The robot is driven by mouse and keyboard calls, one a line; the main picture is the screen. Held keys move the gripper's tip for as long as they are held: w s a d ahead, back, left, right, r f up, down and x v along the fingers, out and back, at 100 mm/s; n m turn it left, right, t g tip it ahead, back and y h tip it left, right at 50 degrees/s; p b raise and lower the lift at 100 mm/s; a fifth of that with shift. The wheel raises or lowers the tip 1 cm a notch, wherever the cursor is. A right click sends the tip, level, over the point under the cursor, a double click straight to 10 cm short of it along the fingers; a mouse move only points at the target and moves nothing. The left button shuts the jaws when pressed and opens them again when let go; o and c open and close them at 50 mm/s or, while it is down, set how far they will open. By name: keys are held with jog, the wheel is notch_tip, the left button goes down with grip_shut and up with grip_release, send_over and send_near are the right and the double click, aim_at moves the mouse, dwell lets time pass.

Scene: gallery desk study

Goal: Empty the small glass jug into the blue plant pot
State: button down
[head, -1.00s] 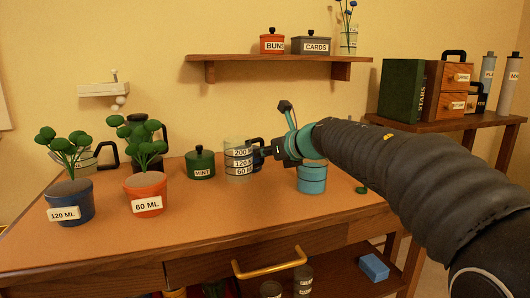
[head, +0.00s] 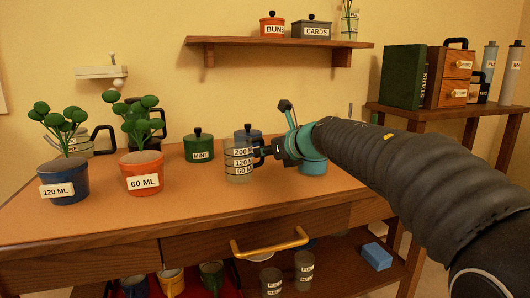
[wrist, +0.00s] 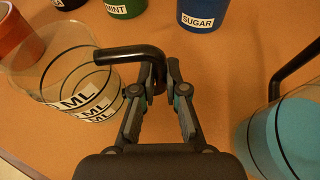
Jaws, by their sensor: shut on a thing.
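The small glass jug (head: 237,176) is clear, with 200, 120 and 60 ML marks, and looks upright over the desk. My gripper (head: 268,151) is shut on its black handle, to the jug's right. In the wrist view the handle (wrist: 118,52) runs between the fingers (wrist: 160,78) and the jug (wrist: 62,72) is on the left. I cannot tell the liquid level in it, or its height above the desk. The blue plant pot (head: 72,192), labelled 120 ML, holds a leafy plant at the desk's far left, well apart from the jug.
An orange pot (head: 145,187) labelled 60 ML stands between the blue pot and the jug. A green MINT canister (head: 199,147) and a blue SUGAR canister (wrist: 203,14) stand behind the jug. A glass vessel with teal contents (head: 314,168) stands right, partly behind my gripper.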

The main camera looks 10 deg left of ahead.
jog(key=shift+f+b, duration=0.45)
jog(key=shift+f, duration=0.2)
jog(key=c, duration=1.1)
grip_release()
jog(key=shift+c, duration=0.2)
jog(key=shift+d, duration=0.15)
jog(key=shift+s+d+b, duration=0.45)
jog(key=shift+s+d, duration=0.65)
jog(key=shift+d, duration=0.25)
jog(key=shift+s+d+b, duration=0.45)
jog(key=shift+s+d, duration=0.6)
jog(key=shift+d, duration=0.25)
jog(key=shift+s+d, duration=0.3)
jog(key=shift+d, duration=0.1)
jog(key=shift+r, duration=0.15)
